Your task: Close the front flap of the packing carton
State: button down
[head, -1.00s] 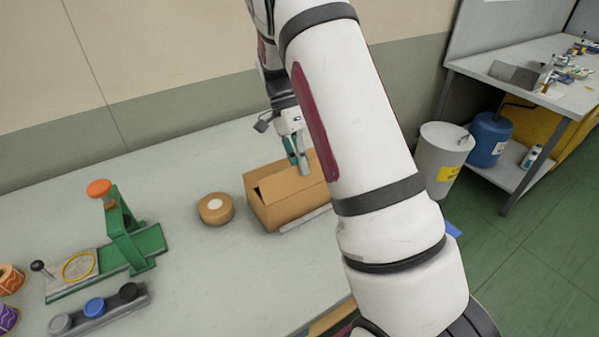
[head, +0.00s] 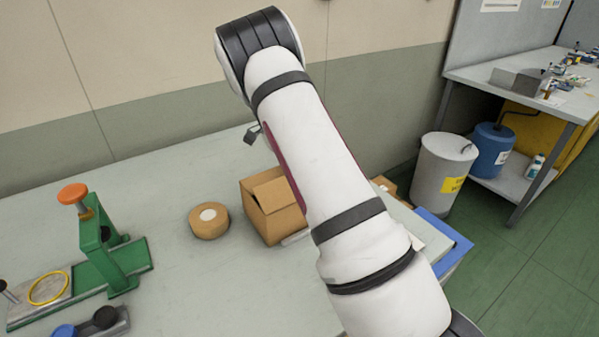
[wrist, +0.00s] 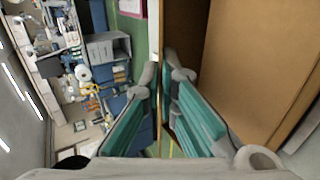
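The brown packing carton (head: 265,224) stands on the grey table in the head view, its right part hidden behind my arm. A flap (head: 274,196) shows on its top; how far the front flap is folded cannot be made out. In the wrist view a large brown cardboard panel of the carton (wrist: 258,55) fills the right side, close to the fingers. In the head view my gripper is hidden behind my arm.
A tape roll (head: 208,221) lies left of the carton. A green press with an orange knob (head: 104,240) stands farther left. A blue tray (head: 446,240) is at the table's right end, with a grey bin (head: 441,175) on the floor beyond.

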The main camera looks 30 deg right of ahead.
jog(key=c, duration=1.8)
grip_release()
jog(key=shift+c, duration=0.2)
